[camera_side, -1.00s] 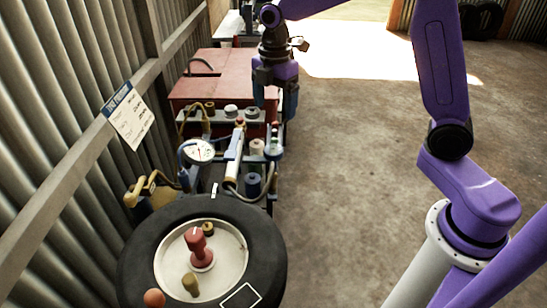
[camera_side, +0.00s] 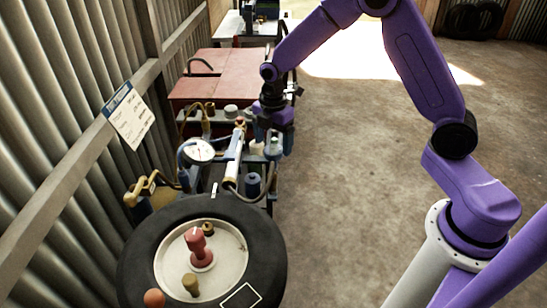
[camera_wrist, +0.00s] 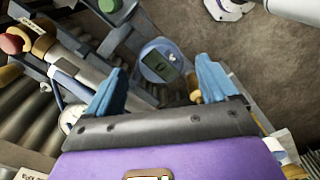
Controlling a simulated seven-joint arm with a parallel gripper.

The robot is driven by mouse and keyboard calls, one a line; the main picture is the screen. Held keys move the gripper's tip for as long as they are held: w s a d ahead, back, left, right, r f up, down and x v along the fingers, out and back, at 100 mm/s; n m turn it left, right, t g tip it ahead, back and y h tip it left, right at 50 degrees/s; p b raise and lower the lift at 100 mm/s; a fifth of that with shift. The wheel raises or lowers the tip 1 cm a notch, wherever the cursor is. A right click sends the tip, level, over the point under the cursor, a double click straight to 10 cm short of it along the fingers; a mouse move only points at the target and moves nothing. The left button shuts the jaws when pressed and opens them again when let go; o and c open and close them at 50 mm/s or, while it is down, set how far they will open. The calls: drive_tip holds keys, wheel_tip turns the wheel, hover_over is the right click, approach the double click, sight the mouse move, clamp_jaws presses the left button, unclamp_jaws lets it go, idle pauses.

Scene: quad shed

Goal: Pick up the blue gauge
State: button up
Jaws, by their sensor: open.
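My gripper (camera_wrist: 160,76) is open, with one blue finger on each side of the gauge's line. No contact with it is visible. In the side view my gripper (camera_side: 273,143) points down over the right part of the blue cart, where it partly hides the things below. I cannot clearly make out the digital gauge there. A second gauge, a white dial with a blue rim (camera_side: 200,151), sits on the cart to the left of my gripper.
A white-barrelled pump (camera_side: 234,158) stands between the dial and my gripper. A tyre (camera_side: 135,255) with red and brass pieces lies in front, and a red box (camera_side: 225,72) stands behind. The floor at right is clear.

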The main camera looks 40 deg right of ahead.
sight(273, 149)
drive_tip(key=shift+f, duration=2.6)
drive_tip(key=c, duration=1.2)
drive_tip(key=shift+r, duration=0.1)
